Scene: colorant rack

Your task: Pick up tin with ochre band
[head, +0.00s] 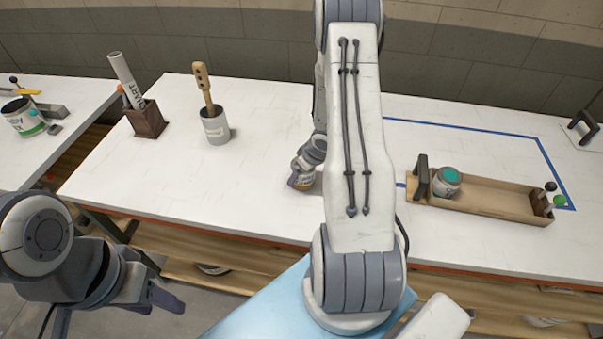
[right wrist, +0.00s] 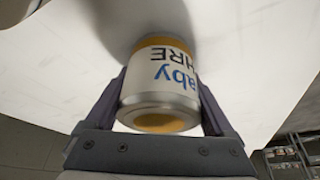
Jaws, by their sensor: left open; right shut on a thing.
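The tin with the ochre band (right wrist: 160,90) is in the right wrist view, with a white label, blue and dark lettering, and a metal rim. It appears upside down there. My right gripper (right wrist: 162,100) is shut on it, one finger on each side. My left gripper (head: 168,308) is open and empty at the lower left, away from the table top.
A grey cup (head: 215,128) with a wooden tool and a brown box (head: 147,122) with a rolled chart stand at the left.

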